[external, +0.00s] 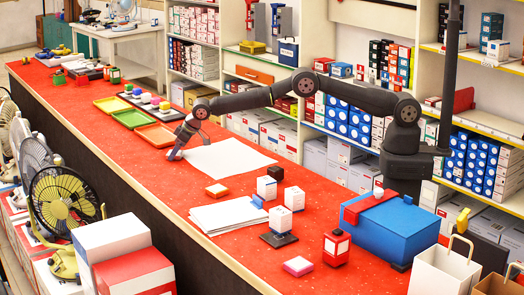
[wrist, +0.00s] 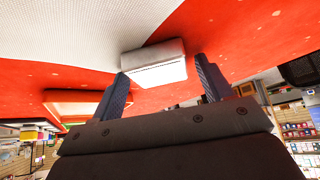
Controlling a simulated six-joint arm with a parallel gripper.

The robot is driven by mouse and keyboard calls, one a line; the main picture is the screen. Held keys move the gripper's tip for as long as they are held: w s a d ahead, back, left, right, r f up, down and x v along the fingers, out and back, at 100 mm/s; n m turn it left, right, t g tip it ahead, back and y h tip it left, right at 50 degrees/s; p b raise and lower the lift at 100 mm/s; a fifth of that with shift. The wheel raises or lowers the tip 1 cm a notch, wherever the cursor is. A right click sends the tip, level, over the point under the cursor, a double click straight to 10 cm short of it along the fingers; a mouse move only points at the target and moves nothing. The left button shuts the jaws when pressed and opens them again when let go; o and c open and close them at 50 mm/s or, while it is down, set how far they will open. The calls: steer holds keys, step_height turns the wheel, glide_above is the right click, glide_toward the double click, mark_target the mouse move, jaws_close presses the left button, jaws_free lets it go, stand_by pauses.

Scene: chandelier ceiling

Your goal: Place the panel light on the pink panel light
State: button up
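My gripper (external: 174,156) is low over the far-left part of the table, beside the large white sheet. In the wrist view, my gripper (wrist: 162,68) has its two dark fingers spread. A flat white block (wrist: 155,70), likely a panel light, lies in front of and between the fingertips, nearer the left one. A gap shows to the right finger. The block is hard to make out in the external view.
A blue box (external: 390,228) and a red lantern (external: 337,247) stand to the right. An orange tray (external: 160,135) is behind.

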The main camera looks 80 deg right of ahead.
steer(key=shift+r, duration=0.4)
steer(key=v, duration=1.1)
steer(key=shift+o, duration=0.4)
steer(key=shift+s+r, duration=0.25)
steer(key=shift+r, duration=0.1)
